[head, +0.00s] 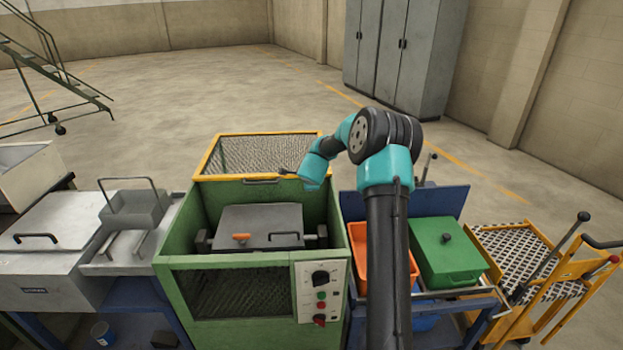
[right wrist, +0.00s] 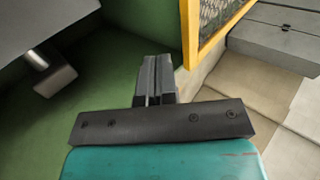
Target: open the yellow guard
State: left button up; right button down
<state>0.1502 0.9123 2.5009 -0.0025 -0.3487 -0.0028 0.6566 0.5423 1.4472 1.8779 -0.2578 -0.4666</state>
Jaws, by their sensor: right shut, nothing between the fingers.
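The yellow guard (head: 258,155), a yellow frame filled with wire mesh, is at the back of the green machine (head: 178,249). The machine's top opening in front of it is uncovered. A dark handle (head: 262,181) shows on the guard's near edge. My right gripper (head: 288,172) is at the guard's near edge, to the right of the handle. In the right wrist view its fingers (right wrist: 156,80) are shut and empty, with the yellow frame (right wrist: 194,45) close on their right. I cannot tell whether they touch. My left gripper is out of view.
A dark lid (head: 262,220) with an orange-gripped handle lies inside the machine. A control panel (head: 320,288) is on its front.

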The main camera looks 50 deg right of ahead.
jog(key=shift+v, duration=2.75)
